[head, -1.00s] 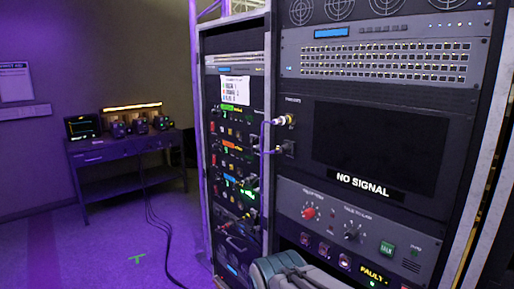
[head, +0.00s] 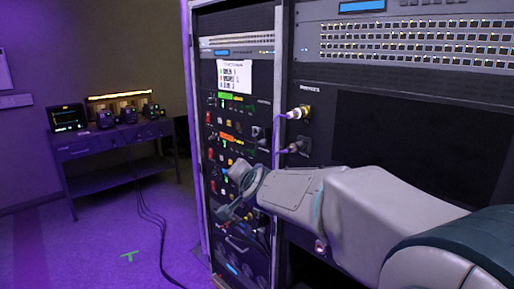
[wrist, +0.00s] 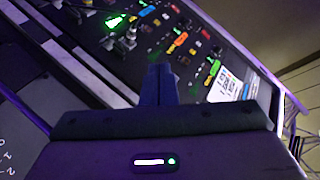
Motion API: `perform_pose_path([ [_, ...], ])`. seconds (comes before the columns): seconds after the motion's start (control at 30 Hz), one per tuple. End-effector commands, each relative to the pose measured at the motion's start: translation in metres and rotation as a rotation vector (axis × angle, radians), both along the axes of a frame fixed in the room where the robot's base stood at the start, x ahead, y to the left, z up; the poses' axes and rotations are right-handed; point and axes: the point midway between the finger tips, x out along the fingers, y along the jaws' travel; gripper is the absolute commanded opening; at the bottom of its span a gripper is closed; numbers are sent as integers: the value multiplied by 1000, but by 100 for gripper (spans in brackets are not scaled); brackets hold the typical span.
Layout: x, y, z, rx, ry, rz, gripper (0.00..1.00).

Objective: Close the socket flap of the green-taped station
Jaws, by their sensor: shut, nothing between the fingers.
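The green tape (head: 225,97) marks the top station on the narrow left rack panel, just under the white label sheet (head: 234,77). In the wrist view the green tape (wrist: 212,72) lies right of my fingertips, beside the label sheet (wrist: 224,88). The socket flap is too small to make out, so I cannot tell its angle. My gripper (head: 238,170) is in front of the panel, lower than the green tape. In the wrist view my gripper (wrist: 158,68) is shut and empty, pointing at the panel. Contact with the panel cannot be told.
An orange-taped station (head: 227,137) sits below the green one. Purple cables (head: 277,135) run from plugs (head: 298,113) at the rack's middle post. A bench (head: 110,145) with equipment stands at the far left. The floor left of the rack is open, with black cables (head: 160,220).

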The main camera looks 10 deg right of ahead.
Motion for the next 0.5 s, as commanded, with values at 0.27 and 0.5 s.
perform_pose_path([
  [0.27, 89, -2, 43, 355, -327, -446, 0],
  [0.5, 102, -12, 32, 529, -496, -806, 0],
])
